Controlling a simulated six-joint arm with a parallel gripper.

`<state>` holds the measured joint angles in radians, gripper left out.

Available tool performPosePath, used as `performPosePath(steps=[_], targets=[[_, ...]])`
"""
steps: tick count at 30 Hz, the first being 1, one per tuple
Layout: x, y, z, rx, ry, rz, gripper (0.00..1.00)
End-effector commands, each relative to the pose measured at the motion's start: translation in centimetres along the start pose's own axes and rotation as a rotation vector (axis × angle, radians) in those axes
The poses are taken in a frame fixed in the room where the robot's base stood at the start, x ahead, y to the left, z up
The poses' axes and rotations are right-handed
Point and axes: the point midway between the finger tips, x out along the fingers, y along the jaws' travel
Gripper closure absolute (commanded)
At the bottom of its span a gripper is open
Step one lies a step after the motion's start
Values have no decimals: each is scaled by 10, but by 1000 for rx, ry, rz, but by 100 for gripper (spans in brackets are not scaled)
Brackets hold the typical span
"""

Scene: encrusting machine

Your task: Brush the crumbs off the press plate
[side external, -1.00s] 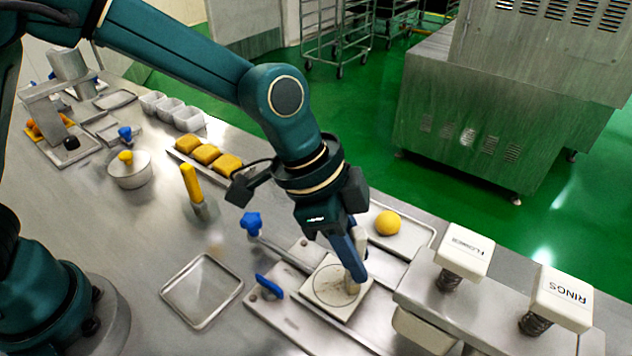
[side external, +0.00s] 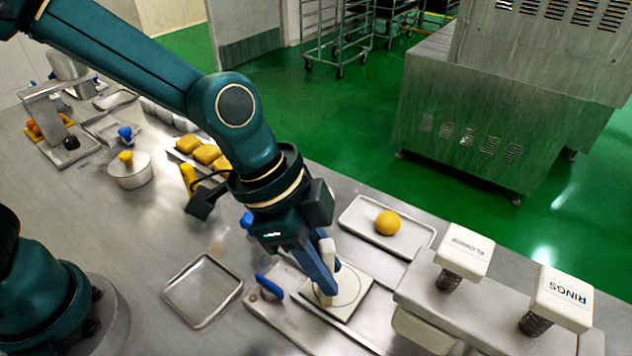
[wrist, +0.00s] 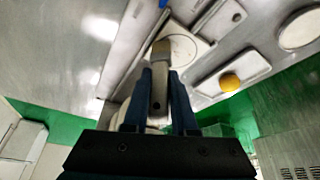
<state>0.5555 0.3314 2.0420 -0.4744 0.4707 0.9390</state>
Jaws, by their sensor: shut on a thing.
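The press plate (side external: 356,287) is a pale square with a ring marked on it, lying flat on the metal rig. My gripper (side external: 328,287) is shut on a brush (side external: 325,299) with a pale handle. The brush's lower end is at the left part of the plate, apparently touching it. No crumbs show clearly on the bare part of the plate; the brush and fingers hide some of it. In the wrist view the brush (wrist: 159,75) points at the plate (wrist: 186,48), over one edge of it.
A tray (side external: 352,222) with a yellow ball (side external: 388,223) lies behind the plate. A blue lever (side external: 269,287) is close at left. An empty tray (side external: 235,290) lies further left.

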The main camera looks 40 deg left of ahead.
Motion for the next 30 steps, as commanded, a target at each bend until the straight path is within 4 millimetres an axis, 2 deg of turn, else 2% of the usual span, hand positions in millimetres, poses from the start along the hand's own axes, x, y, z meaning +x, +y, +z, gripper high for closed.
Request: performPosePath(steps=[4, 21, 30], targets=[[-4, -7, 11, -3, 2, 0, 100], [5, -55, -12, -1, -3, -6, 100], [0, -26, 0, 2, -1, -1, 100]])
